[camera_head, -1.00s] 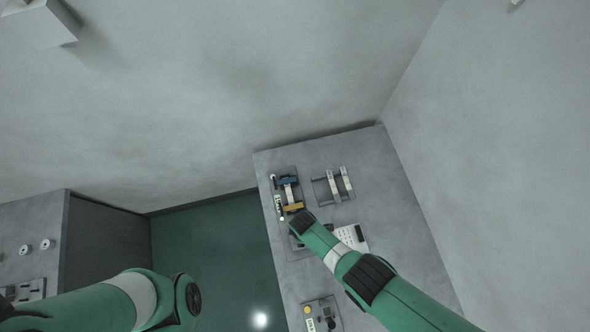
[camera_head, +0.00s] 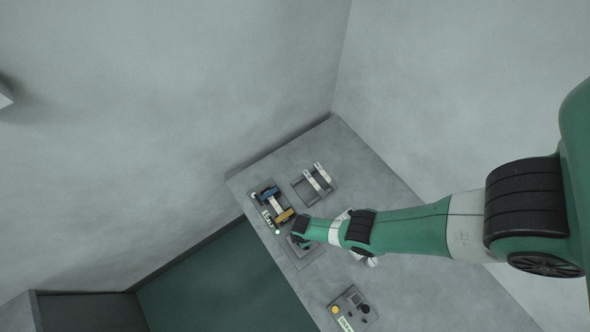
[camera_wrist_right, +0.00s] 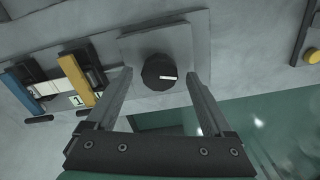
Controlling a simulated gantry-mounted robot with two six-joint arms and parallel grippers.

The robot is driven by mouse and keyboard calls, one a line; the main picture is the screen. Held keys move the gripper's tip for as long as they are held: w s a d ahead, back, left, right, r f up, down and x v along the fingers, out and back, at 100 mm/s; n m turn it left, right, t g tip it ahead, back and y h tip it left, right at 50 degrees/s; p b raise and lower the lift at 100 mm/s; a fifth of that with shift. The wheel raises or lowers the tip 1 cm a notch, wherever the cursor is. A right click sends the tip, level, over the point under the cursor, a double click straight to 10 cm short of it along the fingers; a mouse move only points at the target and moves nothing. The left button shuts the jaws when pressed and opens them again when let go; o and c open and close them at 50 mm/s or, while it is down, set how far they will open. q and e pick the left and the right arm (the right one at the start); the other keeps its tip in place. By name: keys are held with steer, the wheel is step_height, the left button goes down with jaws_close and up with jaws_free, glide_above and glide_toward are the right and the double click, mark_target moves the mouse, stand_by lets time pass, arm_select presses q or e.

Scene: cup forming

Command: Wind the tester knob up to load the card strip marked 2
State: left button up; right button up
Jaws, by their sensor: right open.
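The tester knob (camera_wrist_right: 160,73), black and round with a white pointer, sits on a grey block (camera_wrist_right: 187,48) in the right wrist view. My right gripper (camera_wrist_right: 158,78) is open, with one finger on each side of the knob; contact is not clear. The tester's blue clamp (camera_wrist_right: 22,90) and yellow clamp (camera_wrist_right: 88,80) show at left with a white card strip (camera_wrist_right: 68,75) between them. A white tag (camera_wrist_right: 77,100) there seems to read 1. In the head view my right gripper (camera_head: 297,241) is at the tester's near end; its fingers are small and dark. My left gripper is out of view.
A rack (camera_head: 308,191) with white strips stands right of the tester on the grey table (camera_head: 362,165). A grey panel (camera_head: 352,306) with yellow and black buttons lies nearer. My right arm hides part of the table. Bare table separates rack and back edge.

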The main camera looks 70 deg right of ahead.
steer(key=shift+d+f, duration=0.1)
steer(key=shift+f, duration=0.4)
jaws_close()
steer(key=shift+m, duration=0.4)
steer(key=m, duration=0.4)
steer(key=shift+b, duration=0.4)
steer(key=m, duration=0.6)
steer(key=shift+b, duration=0.3)
steer(key=shift+m, duration=0.4)
